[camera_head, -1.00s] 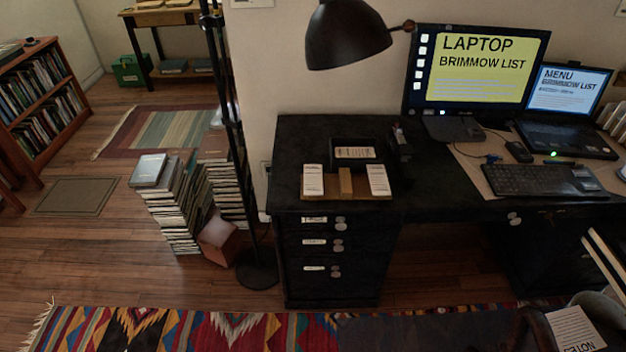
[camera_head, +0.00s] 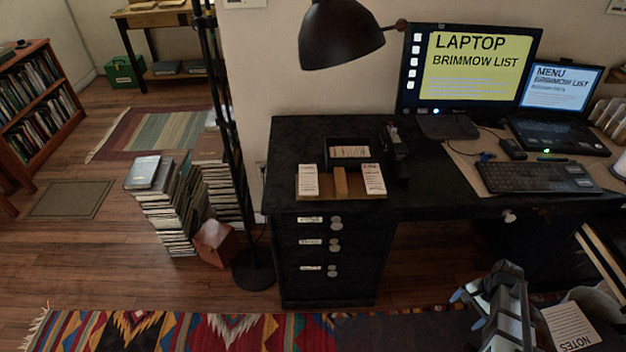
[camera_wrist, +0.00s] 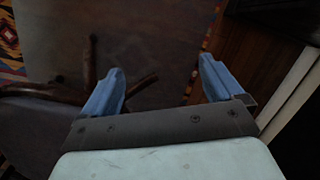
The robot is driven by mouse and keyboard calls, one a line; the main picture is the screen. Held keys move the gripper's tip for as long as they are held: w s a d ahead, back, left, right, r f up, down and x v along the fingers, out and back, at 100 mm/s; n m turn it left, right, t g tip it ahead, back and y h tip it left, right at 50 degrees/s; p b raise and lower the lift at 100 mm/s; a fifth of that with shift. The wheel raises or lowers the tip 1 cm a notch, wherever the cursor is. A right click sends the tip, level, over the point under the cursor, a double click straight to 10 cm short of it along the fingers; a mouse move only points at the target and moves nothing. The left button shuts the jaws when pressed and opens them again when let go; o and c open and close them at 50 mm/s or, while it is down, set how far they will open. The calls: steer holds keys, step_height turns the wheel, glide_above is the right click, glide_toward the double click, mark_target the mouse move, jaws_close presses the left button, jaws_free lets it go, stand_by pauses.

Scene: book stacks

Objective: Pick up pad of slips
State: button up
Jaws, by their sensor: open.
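On the black desk's left end, a wooden holder (camera_head: 340,184) carries two white printed slip stacks, a left one (camera_head: 308,180) and a right one (camera_head: 374,180), with a tan block between them. Another white printed stack (camera_head: 349,152) lies in a black tray just behind. I cannot tell which of these is the pad of slips. My gripper (camera_head: 468,309) is low at the bottom right, in front of the desk and well away from the slips. In the wrist view, its blue fingers (camera_wrist: 160,82) are apart with nothing between them; no slips show there.
A black lamp (camera_head: 340,34) hangs above the desk's left end. A dark device (camera_head: 396,155) stands right of the tray. The keyboard (camera_head: 536,178), monitor (camera_head: 472,67) and laptop (camera_head: 558,133) fill the right side. A NOTES sheet (camera_head: 571,327) lies beside my gripper.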

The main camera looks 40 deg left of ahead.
steer(key=w+a+r+t+y, duration=0.1)
steer(key=w+a+r, duration=0.8)
steer(key=r, duration=0.4)
steer(key=w+a+r+t+y, duration=0.15)
steer(key=w+a+r, duration=0.45)
steer(key=a+r, duration=0.6)
step_height(320, 180, up, 13)
steer(key=n+h, duration=0.4)
steer(key=n, duration=0.9)
glide_above(308, 179)
steer(key=shift+g, duration=0.25)
step_height(308, 179, down, 13)
steer(key=shift+w+f, duration=0.1)
steer(key=shift+f, duration=0.05)
steer(key=c, duration=1.1)
